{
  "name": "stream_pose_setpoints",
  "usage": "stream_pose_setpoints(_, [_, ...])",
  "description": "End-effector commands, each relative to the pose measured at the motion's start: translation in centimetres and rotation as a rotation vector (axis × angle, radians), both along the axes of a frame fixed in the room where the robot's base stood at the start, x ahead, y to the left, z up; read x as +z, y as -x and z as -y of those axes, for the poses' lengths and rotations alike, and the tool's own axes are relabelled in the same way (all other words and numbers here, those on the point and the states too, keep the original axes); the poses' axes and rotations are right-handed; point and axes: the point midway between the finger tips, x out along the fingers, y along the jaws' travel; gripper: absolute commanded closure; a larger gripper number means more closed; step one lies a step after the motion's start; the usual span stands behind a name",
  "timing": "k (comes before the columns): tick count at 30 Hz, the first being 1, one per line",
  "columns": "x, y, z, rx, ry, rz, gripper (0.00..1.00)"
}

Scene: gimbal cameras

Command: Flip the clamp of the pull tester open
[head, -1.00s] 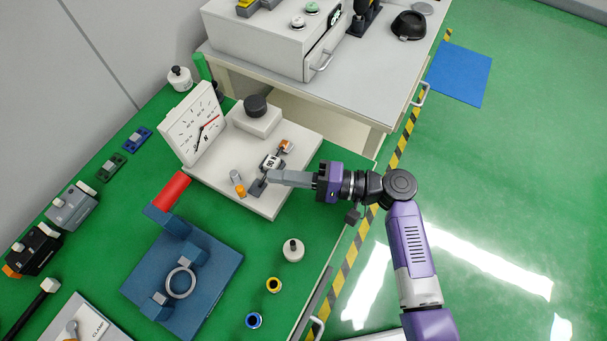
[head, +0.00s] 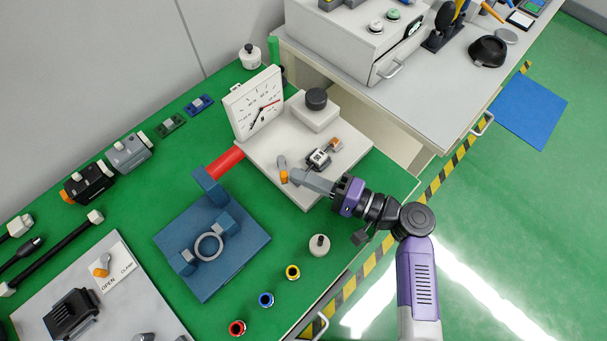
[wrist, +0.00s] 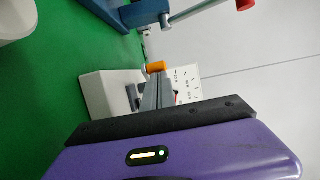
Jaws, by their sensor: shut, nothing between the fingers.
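The pull tester has a white base (head: 350,148), a dial gauge (head: 258,105) with a red needle and a black knob (head: 316,98). Near its front left corner is a small grey clamp lever (head: 282,162) with an orange end (head: 284,177). In the wrist view, the orange end (wrist: 155,67) shows just beyond my fingertips. My gripper (head: 296,176) is shut and empty, its grey fingers pointing left over the base beside the orange end. I cannot tell whether they touch it. The shut fingers also show in the wrist view (wrist: 158,90).
A small grey fixture with an orange part (head: 321,157) stands on the base behind my fingers. A blue plate with a ring (head: 209,247) and a red-handled lever (head: 226,162) lie left. A placard (head: 110,275) reads OPEN CLAMP.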

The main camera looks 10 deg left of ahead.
Motion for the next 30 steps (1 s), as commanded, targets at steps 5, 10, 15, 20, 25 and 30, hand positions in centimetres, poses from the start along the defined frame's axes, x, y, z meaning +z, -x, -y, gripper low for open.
stream_pose_setpoints(5, [0.0,0.1,-0.1,-0.031,0.0,-0.001,1.0])
stream_pose_setpoints(10, [0.0,0.2,-0.2,-0.056,0.0,-0.001,1.0])
stream_pose_setpoints(15, [0.0,0.3,-0.3,-0.097,0.0,0.0,1.0])
stream_pose_setpoints(20, [-0.2,0.6,-0.7,-0.095,0.0,0.0,1.0])
stream_pose_setpoints(25, [-0.2,1.1,-1.5,-0.094,-0.001,0.001,1.0])
stream_pose_setpoints(30, [-0.2,1.6,-2.5,-0.094,0.0,0.001,1.0])
